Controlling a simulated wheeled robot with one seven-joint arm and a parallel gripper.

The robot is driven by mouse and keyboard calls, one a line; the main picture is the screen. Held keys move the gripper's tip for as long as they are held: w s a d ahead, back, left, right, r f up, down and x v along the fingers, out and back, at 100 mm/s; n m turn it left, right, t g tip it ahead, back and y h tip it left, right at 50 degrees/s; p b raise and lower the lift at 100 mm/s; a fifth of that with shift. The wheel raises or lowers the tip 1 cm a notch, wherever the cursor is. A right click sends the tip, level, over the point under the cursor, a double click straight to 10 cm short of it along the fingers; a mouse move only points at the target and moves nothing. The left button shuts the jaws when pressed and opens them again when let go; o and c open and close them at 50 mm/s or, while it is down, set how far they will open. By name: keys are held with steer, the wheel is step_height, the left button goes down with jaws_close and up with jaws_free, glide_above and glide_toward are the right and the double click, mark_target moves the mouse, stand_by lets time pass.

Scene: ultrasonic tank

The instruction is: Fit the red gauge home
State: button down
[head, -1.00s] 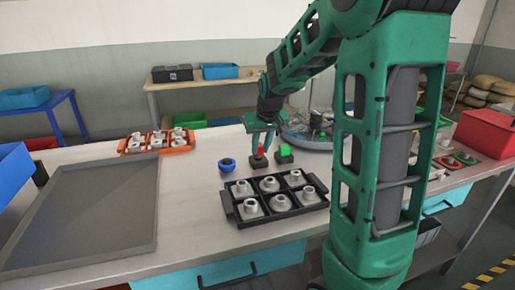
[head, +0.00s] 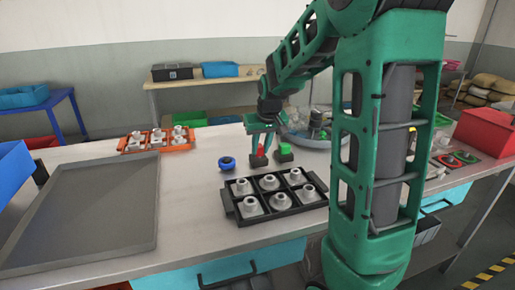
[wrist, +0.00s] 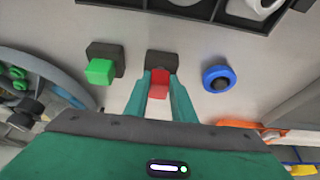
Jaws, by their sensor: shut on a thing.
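The red gauge (wrist: 159,84) is between the two fingers of my gripper (wrist: 160,92), which is shut on it. In the head view the red gauge (head: 261,153) stands upright at a small dark block (head: 255,162). In the wrist view this dark block (wrist: 162,60) lies directly beyond the gauge and overlaps it. I cannot tell whether the gauge is fully down in the block, as the fingers hide part of the contact.
A green piece (head: 284,148) on its own dark block stands just right. A blue ring (head: 227,162) with a dark centre lies to the left. A black tray (head: 235,217) of pale fittings is in front. A grey tray (head: 90,215) fills the table's left.

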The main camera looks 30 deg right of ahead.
steer(key=shift+f, duration=0.6)
stand_by(1.9)
steer(key=c, duration=1.4)
jaws_free()
steer(key=v, duration=1)
steer(key=shift+r, duration=0.35)
steer(key=shift+s, duration=0.1)
steer(key=s+a+f+m+g, duration=0.1)
steer(key=s+f, duration=0.2)
steer(key=s, duration=0.7)
steer(key=s+a+f+m+g+y, duration=0.1)
steer(key=s+f+g, duration=0.1)
steer(key=s, duration=0.8)
steer(key=s+a+f+m+g, duration=0.1)
steer(key=s+f, duration=0.3)
steer(key=s, duration=0.6)
steer(key=shift+a+g, duration=0.3)
steer(key=shift+a, duration=0.1)
